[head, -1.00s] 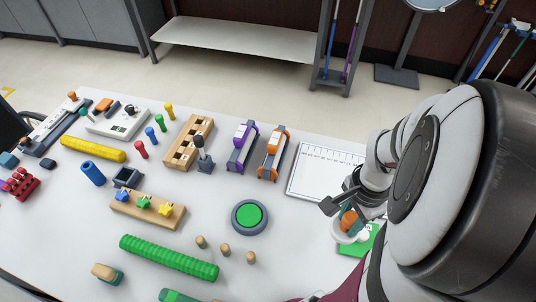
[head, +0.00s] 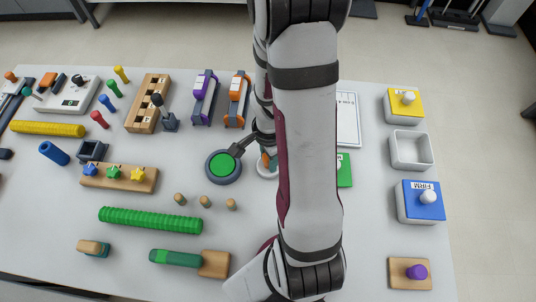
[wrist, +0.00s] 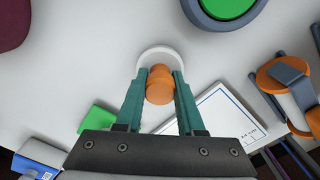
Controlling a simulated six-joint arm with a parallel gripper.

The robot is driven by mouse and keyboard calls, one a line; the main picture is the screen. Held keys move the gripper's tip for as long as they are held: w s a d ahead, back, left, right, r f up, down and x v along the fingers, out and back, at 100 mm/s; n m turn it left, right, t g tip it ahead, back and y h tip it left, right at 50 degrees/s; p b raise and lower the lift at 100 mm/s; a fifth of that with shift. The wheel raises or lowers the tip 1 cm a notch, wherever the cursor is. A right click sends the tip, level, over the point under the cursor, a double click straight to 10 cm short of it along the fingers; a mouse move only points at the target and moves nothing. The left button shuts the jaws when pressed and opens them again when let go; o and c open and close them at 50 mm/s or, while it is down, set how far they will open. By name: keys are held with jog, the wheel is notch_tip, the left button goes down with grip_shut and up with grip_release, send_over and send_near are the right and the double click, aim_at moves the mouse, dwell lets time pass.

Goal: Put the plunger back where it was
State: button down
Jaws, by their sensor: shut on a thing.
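My gripper (wrist: 162,78) is shut on the plunger (wrist: 160,92), whose orange, rounded part shows between the teal fingers in the wrist view. A white round piece (wrist: 158,51) shows around its far end; I cannot tell whether it is part of the plunger or a separate dish. In the head view the orange part (head: 265,159) shows just left of my arm, which hides much of it and most of my gripper. I cannot tell whether the plunger touches the table.
A green button (head: 223,164) is close left. A green piece (head: 345,171) and a white board (head: 348,118) lie right, partly behind my arm. Further right are a yellow block (head: 393,103), an empty white box (head: 393,165) and a blue FIRM block (head: 414,213). Small pegs (head: 205,202) stand front left.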

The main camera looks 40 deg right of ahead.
jog(key=c, duration=0.5)
grip_release()
jog(key=shift+f, duration=0.1)
